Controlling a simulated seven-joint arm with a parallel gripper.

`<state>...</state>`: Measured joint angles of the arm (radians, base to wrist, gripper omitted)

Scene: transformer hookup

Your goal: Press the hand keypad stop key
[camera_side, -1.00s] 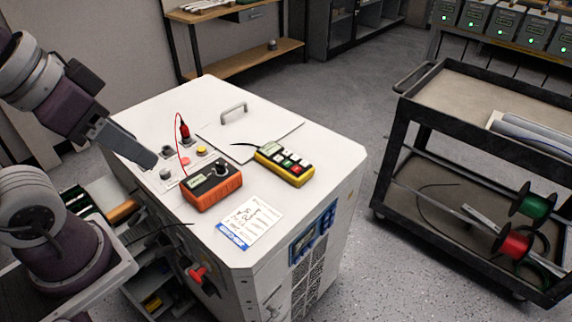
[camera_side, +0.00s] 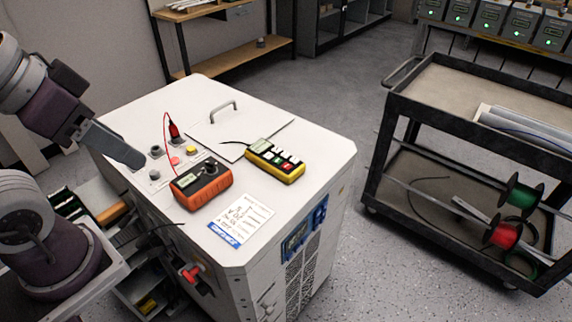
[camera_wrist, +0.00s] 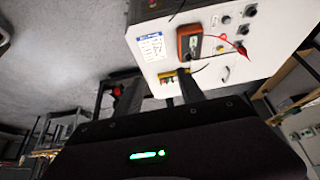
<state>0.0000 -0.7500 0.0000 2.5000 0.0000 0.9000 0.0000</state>
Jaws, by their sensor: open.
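The hand keypad (camera_side: 275,160) is a yellow-edged black box with a small display and several white, green and red keys. It lies flat on the white cabinet top (camera_side: 150,108), a black cable at its far end. The red key (camera_side: 284,163) is small in the side view; its label cannot be read. In the wrist view the keypad (camera_wrist: 168,77) shows partly, beyond and between the fingers. My gripper (camera_side: 138,162) is open and empty, above the cabinet's left edge, well left of the keypad and apart from it.
An orange meter (camera_side: 202,185) with a red lead stands between my gripper and the keypad. Knobs and buttons (camera_side: 175,160) sit left of it. A printed card (camera_side: 240,219) lies in front; a handled panel (camera_side: 237,130) is behind. A black cart (camera_side: 470,90) stands right.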

